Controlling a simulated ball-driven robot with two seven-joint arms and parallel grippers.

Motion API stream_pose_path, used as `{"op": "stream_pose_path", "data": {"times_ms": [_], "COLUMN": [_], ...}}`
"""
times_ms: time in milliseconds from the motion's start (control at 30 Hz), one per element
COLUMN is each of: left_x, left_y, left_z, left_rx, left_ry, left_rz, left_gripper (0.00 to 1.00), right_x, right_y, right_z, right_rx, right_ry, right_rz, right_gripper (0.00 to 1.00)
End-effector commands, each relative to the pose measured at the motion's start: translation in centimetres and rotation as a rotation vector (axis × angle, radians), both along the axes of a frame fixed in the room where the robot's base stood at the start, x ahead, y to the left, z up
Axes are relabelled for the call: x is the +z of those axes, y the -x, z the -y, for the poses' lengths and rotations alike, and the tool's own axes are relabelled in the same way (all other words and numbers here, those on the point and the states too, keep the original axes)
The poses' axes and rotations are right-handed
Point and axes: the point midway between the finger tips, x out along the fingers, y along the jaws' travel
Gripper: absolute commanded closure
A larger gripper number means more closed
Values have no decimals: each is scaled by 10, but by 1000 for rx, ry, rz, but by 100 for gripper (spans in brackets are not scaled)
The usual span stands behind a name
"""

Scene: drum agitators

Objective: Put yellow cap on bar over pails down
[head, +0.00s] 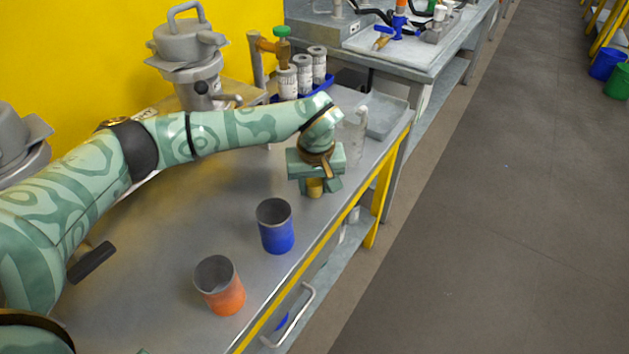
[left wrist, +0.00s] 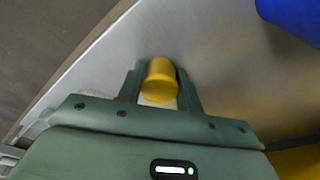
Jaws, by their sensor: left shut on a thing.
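My left gripper (head: 317,187) points down over the grey bench, beyond the pails and near its front edge. It is shut on the yellow cap (head: 314,188). The cap also shows in the left wrist view (left wrist: 161,78), upper middle, between the two fingers. In the head view the gripper hides much of it, and I cannot tell whether it touches the bench. A blue pail (head: 276,232) and an orange pail (head: 222,290) stand upright nearer to me, apart from the gripper. I cannot make out a bar over the pails. My right gripper is not in view.
A clear bottle (head: 355,135) stands just beyond the gripper, close to it. Several labelled grey canisters (head: 303,70) stand in a blue tray (head: 327,84) behind my forearm, beside a brass valve with a green knob (head: 281,33).

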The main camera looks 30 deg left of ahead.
Motion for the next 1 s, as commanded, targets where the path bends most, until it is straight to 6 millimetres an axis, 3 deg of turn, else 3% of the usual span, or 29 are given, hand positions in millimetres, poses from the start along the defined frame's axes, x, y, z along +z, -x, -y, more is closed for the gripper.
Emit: {"op": "stream_pose_path", "data": {"times_ms": [33, 100, 333, 467, 800, 1000], "left_x": [0, 0, 1, 12, 99, 126], "left_y": [0, 0, 0, 0, 9, 14], "left_z": [0, 0, 0, 0, 7, 9], "left_rx": [0, 0, 0, 0, -1, 0], "left_ry": [0, 0, 0, 1, -1, 0], "left_rz": [0, 0, 0, 2, 9, 4], "left_gripper": [56, 43, 43, 43, 43, 43], "right_x": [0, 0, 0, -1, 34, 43], "right_y": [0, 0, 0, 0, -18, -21], "right_z": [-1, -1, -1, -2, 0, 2], "right_rx": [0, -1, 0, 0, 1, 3], "right_ry": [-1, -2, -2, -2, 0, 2], "right_rz": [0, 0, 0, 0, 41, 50], "right_gripper": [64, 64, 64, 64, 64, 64]}}
